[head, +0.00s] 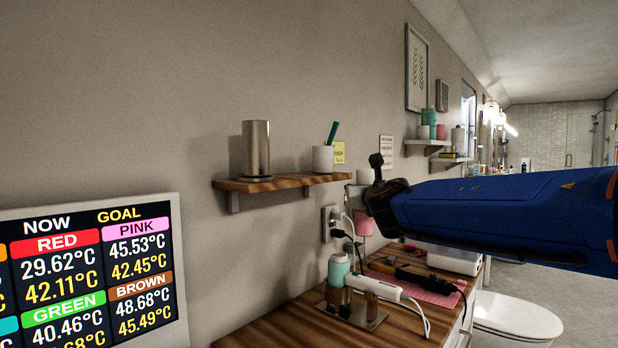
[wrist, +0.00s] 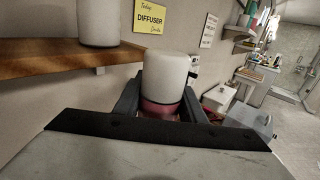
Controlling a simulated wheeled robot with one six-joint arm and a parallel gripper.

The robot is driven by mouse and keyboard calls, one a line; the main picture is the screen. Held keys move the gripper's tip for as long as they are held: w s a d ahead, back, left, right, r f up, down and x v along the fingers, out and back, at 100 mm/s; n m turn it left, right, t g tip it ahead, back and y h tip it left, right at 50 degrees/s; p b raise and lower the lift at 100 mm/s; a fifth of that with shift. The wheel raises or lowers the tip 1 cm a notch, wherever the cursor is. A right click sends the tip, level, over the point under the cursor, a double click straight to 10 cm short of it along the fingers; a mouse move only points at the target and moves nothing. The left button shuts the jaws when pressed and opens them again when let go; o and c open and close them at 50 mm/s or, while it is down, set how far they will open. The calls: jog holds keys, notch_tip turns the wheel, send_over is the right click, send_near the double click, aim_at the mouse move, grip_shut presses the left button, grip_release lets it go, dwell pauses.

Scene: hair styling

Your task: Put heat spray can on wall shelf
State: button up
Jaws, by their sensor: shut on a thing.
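The heat spray can, pink with a white top, shows in the wrist view (wrist: 166,78) between the two dark fingers of my gripper (wrist: 163,92). My gripper is shut on it. In the head view the can's pink body (head: 363,224) shows beside the dark end of my blue arm, which hides part of it. The can looks upright, above the wooden counter and close to the right end of the wooden wall shelf (head: 290,183). The shelf also shows at the left of the wrist view (wrist: 50,62). The can is apart from it.
A metallic cylinder (head: 257,150) and a white cup (head: 322,159) with a teal stick stand on the shelf; bare board lies between them. Below, the counter (head: 270,325) holds a teal bottle (head: 338,270), a white styling tool and cables. A temperature screen (head: 95,270) is at left.

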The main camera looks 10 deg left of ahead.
jog(key=shift+s+a+r+n+g+y, duration=0.15)
jog(key=shift+s+r+n+y, duration=0.3)
jog(key=shift+r, duration=0.7)
jog(key=shift+s+r+n+g+y, duration=0.15)
jog(key=shift+r+y, duration=0.4)
jog(key=shift+r, duration=0.55)
jog(key=shift+s+a+r+n+g+y, duration=0.1)
jog(key=shift+s+r+n+y, duration=0.3)
jog(key=shift+r, duration=0.75)
jog(key=shift+r+y, duration=0.2)
jog(key=shift+y, duration=0.1)
jog(key=shift+r, duration=0.15)
